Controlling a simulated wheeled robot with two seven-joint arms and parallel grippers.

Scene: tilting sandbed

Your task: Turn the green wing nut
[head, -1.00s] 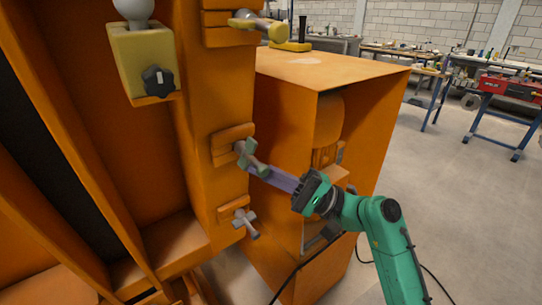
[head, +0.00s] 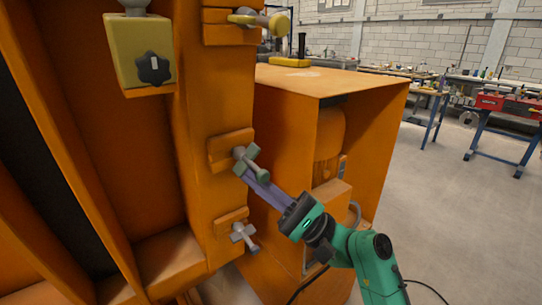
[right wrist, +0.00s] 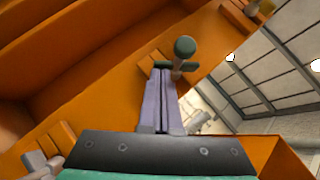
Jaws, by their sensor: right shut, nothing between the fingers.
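The green wing nut (head: 262,176) sits on a bolt at an orange block on the orange frame's upright, at mid-height in the head view. In the right wrist view the wing nut (right wrist: 185,48) shows its round end and wings beyond my fingers. My right gripper (head: 246,172) has its long purple-grey fingers together, with nothing between them. Its tips (right wrist: 161,70) are at the lower side of the nut, close to one wing; whether they touch it I cannot tell. My left gripper is not in view.
A grey wing nut (head: 243,234) sits below and a yellow-olive one (head: 278,23) above on the same upright. A yellow box with a black knob (head: 154,67) hangs at upper left. An orange cabinet (head: 335,78) stands behind my right arm. Open floor lies at right.

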